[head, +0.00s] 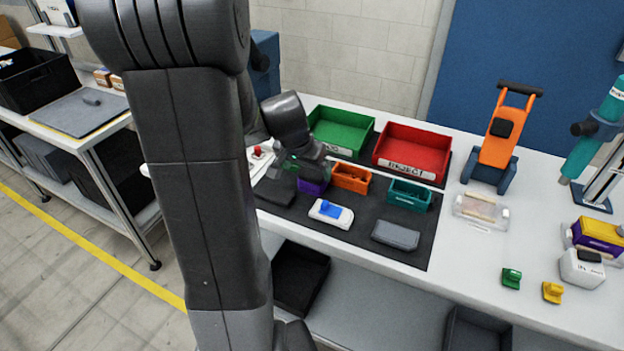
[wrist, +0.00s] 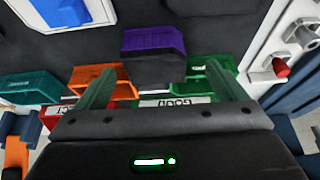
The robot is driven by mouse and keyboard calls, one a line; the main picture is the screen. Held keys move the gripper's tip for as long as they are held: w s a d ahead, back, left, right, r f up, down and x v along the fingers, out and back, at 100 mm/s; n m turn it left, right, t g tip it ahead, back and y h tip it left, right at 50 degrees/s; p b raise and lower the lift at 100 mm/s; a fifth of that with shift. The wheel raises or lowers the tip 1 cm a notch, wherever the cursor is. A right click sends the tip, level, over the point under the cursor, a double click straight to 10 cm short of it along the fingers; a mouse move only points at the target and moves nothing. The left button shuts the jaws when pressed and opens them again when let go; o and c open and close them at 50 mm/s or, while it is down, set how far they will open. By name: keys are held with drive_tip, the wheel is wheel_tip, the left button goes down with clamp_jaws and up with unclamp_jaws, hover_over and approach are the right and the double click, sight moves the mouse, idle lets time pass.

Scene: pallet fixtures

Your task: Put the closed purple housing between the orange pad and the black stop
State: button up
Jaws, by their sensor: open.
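A purple housing (wrist: 153,39) is in the upper middle of the wrist view, with a dark grey surface on its lower side that may be its lid. In the head view the purple housing (head: 313,186) is partly hidden by my gripper (head: 300,170). In the wrist view my gripper (wrist: 158,63) is open, its green fingers spread to either side with the housing beyond and between them. No contact is visible. Another purple housing (head: 597,237) with a yellow top sits at the far right. I cannot clearly pick out the orange pad or the black stop.
An orange housing (head: 351,178) and a teal housing (head: 408,195) stand right of the purple one on the dark mat. Green (head: 341,130) and red (head: 412,150) bins are behind. An orange-handled device (head: 500,135) and clear tray (head: 480,212) stand to the right.

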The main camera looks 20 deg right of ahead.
sight(311, 173)
drive_tip(key=shift+d+p+x, duration=0.15)
drive_tip(key=shift+x, duration=1.1)
drive_tip(key=shift+d+p+x, duration=0.1)
drive_tip(key=shift+p+x, duration=0.05)
drive_tip(key=shift+x, duration=1.15)
drive_tip(key=shift+s, duration=0.15)
drive_tip(key=shift+r, duration=0.1)
drive_tip(key=c, duration=1.2)
